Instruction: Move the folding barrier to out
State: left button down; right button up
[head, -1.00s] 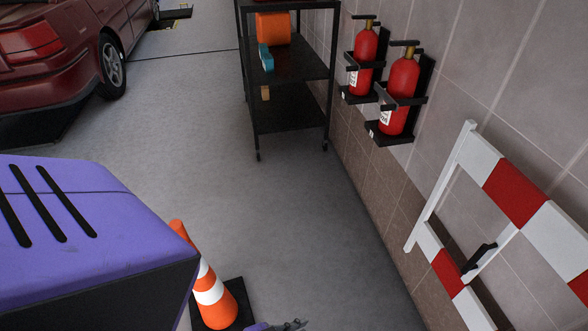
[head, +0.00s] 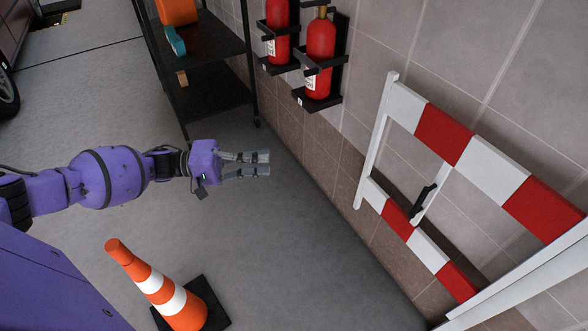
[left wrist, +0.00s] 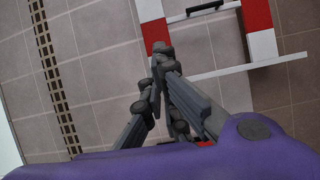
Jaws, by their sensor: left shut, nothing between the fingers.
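The folding barrier (head: 443,136) has red and white striped boards and white posts, and stands against the tiled wall at the right of the head view. A black handle (head: 423,201) sits on its middle. In the left wrist view part of the barrier (left wrist: 260,32) shows beyond the fingers, with the black handle (left wrist: 205,7) at the top edge. My left gripper (head: 268,163) is shut and empty, pointing right toward the wall, apart from the barrier and to its left. Its fingertips also show in the left wrist view (left wrist: 160,62). My right gripper is not in view.
An orange and white traffic cone (head: 160,287) on a black base stands below my left arm. A black shelf cart (head: 205,90) and two red fire extinguishers (head: 320,55) are at the back. Grey floor (head: 300,270) between cone and wall is clear.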

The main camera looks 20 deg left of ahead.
pick_arm(q)
jog(key=d+p, duration=0.3)
jog(key=d, duration=0.6)
jog(key=shift+d, duration=0.15)
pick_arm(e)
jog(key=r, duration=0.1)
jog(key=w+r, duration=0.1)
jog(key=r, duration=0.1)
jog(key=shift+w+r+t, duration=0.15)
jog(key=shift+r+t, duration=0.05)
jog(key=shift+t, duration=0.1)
pick_arm(q)
jog(key=shift+r, duration=0.1)
dwell(1.0)
